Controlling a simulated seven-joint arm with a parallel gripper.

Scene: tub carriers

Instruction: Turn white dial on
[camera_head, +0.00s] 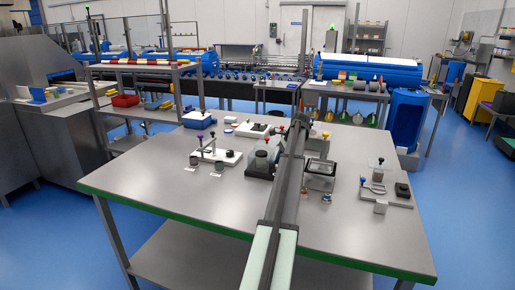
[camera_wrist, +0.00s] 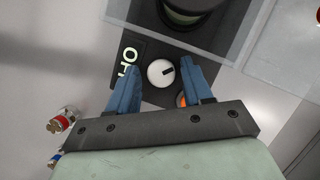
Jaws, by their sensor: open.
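The white dial (camera_wrist: 161,73) is a round knob with a black mark, set on a dark panel in the wrist view. The mark points toward the right of that picture. My gripper (camera_wrist: 160,66) is open, with one blue finger on each side of the dial and visible gaps between. I cannot tell how far the fingertips are above the panel. White lettering (camera_wrist: 128,60) is on the panel left of the dial. An orange spot (camera_wrist: 182,100) shows partly behind the right finger. In the head view my arm hides the dial and gripper.
A dark round object (camera_wrist: 185,12) stands beyond the dial, under a clear surface. A red-and-white item (camera_wrist: 63,118) lies at the lower left. The steel table (camera_head: 170,240) has free room at its front; dark device (camera_head: 262,165) and white stand (camera_head: 215,156) are left of my arm.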

